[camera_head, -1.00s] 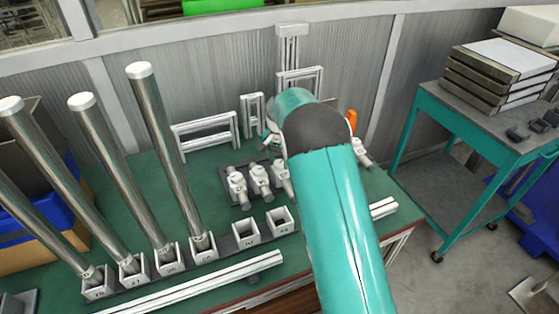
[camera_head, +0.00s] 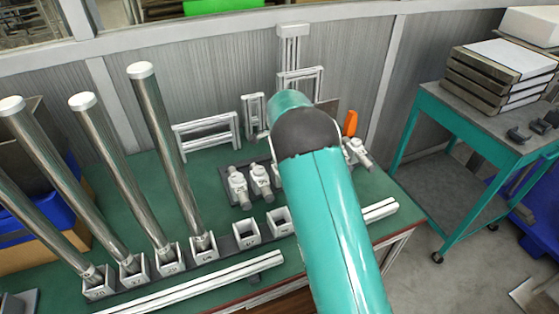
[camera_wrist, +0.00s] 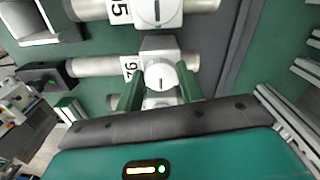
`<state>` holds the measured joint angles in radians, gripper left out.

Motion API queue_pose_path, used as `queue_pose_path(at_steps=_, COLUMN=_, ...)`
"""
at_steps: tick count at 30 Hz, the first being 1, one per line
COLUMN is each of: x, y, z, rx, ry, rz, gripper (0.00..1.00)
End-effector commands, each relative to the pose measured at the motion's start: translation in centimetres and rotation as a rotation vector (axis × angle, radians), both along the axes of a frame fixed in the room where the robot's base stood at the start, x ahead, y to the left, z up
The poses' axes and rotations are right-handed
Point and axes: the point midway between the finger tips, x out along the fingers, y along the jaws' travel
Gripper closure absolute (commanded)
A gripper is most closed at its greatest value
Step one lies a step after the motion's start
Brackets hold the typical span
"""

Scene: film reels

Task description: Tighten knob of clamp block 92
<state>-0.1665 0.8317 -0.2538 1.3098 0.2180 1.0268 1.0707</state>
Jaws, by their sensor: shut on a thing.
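In the wrist view, clamp block 92 (camera_wrist: 152,46) is a white block on a pale cylinder, with a partly visible label reading 92. Its round white knob (camera_wrist: 160,76) has a short dark mark on its face, near vertical. My gripper (camera_wrist: 161,83) has its two green fingers on either side of this knob, shut on it. In the head view my gripper and block 92 are hidden behind my teal arm.
A neighbouring clamp block (camera_wrist: 158,10) lies just beyond in the wrist view. In the head view, two clamp blocks (camera_head: 238,186) stand left of my arm, and another (camera_head: 357,152) to its right. Tall metal tubes (camera_head: 170,160) stand in sockets at left.

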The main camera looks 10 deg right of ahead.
Motion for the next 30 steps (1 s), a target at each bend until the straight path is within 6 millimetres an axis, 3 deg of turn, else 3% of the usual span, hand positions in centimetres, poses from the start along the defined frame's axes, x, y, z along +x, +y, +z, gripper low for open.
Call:
queue_pose_path(at_steps=10, x=-0.1, y=0.0, z=-0.1, rx=0.001, ry=0.003, rz=-0.004, gripper=0.85)
queue_pose_path(at_steps=11, x=-0.1, y=0.0, z=-0.1, rx=0.001, ry=0.003, rz=-0.004, gripper=0.57)
queue_pose_path(at_steps=13, x=0.0, y=0.0, z=-0.1, rx=0.001, ry=0.001, rz=-0.003, gripper=0.43)
queue_pose_path(at_steps=14, x=0.0, y=0.0, z=-0.1, rx=0.001, ry=0.001, rz=-0.003, gripper=0.41)
queue_pose_path(at_steps=23, x=0.0, y=0.0, z=0.1, rx=0.001, ry=0.0, rz=-0.002, gripper=0.41)
queue_pose_path(at_steps=30, x=0.1, y=0.0, z=3.2, rx=0.001, ry=-0.004, rz=-0.002, gripper=0.41)
